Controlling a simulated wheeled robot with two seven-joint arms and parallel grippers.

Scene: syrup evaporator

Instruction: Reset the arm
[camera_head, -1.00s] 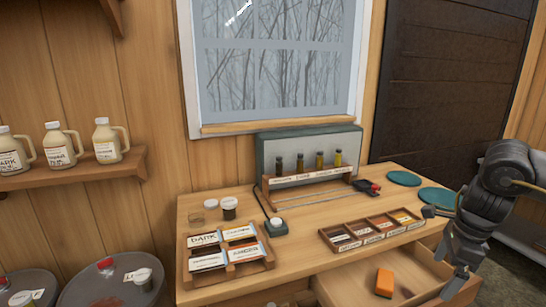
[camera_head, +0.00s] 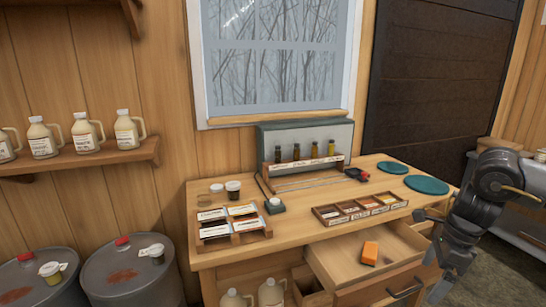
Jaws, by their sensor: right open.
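My right arm comes in from the right edge, and its dark gripper (camera_head: 432,262) hangs beside the right side of the open drawer (camera_head: 335,262). The gripper points downward and is open, with nothing seen between its fingers. An orange block (camera_head: 370,252) lies inside the drawer, to the left of the gripper and apart from it. My left gripper does not show in the view.
The wooden desk (camera_head: 300,226) carries a label rack (camera_head: 233,228), a sectioned tray (camera_head: 360,208), a lit vial stand (camera_head: 305,145) and teal discs (camera_head: 427,185). Drums (camera_head: 130,270) stand at lower left. Jugs (camera_head: 126,130) line the wall shelf.

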